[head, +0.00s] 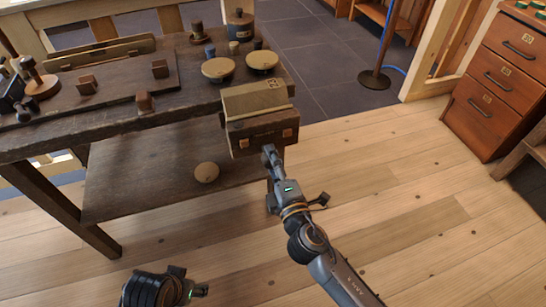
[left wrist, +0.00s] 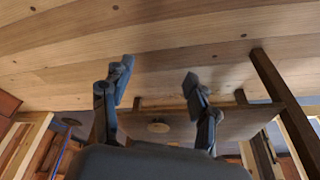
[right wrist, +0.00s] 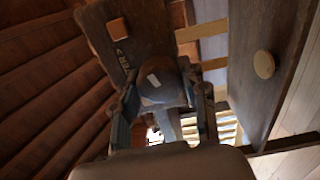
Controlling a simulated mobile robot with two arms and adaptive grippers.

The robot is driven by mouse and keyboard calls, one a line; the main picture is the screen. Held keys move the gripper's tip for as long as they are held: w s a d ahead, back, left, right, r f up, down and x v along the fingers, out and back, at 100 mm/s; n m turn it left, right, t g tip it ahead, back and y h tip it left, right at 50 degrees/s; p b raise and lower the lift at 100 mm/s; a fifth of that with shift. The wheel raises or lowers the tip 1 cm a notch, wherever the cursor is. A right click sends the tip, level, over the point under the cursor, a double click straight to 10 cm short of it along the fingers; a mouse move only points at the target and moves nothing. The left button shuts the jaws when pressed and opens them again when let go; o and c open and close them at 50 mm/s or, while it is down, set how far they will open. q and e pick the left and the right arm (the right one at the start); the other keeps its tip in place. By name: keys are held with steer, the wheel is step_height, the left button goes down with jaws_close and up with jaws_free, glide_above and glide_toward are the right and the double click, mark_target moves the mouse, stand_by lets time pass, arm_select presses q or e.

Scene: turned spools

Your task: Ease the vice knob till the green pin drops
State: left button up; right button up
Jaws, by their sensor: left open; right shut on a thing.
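The wooden vice (head: 258,133) sits on the near right end of the dark workbench. Its front face also shows in the right wrist view (right wrist: 140,30), with pale wooden squares and lettering. My right gripper (head: 268,152) reaches up to that face. In the right wrist view its fingers are shut on the dark round vice knob (right wrist: 158,88), which bears a white mark. In the head view the gripper hides the knob. I cannot make out a green pin. My left gripper (left wrist: 155,88) is open and empty, low over the floor; its arm shows at the bottom of the head view.
The bench top (head: 190,70) holds several small blocks, spools and two pale round discs. A round wooden disc (head: 206,172) lies on the lower shelf (head: 140,180). A drawer cabinet (head: 505,75) stands at the right. The wooden floor (head: 420,190) between is clear.

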steer(key=n+p, duration=0.1)
steer(key=n, duration=0.4)
steer(key=n+p, duration=0.1)
steer(key=n, duration=0.1)
steer(key=shift+w+r+p, duration=0.15)
steer(key=shift+r+p, duration=0.15)
steer(key=shift+r, duration=0.05)
steer(key=n+p, duration=0.2)
steer(key=n, duration=0.4)
steer(key=shift+n+p, duration=0.35)
steer(key=shift+n, duration=0.05)
arm_select(q)
steer(key=s+f, duration=0.3)
steer(key=f, duration=0.6)
steer(key=s+f+g, duration=0.1)
steer(key=s+f, duration=0.2)
steer(key=f, duration=0.7)
steer(key=shift+a+f+p, duration=0.2)
steer(key=shift+a+p, duration=0.1)
arm_select(e)
steer(key=shift+n, duration=0.8)
steer(key=o, duration=0.9)
steer(key=shift+f, duration=0.1)
steer(key=shift+o, duration=1.2)
steer(key=shift+a+f, duration=0.1)
steer(key=shift+f, duration=0.05)
arm_select(q)
steer(key=shift+f, duration=0.1)
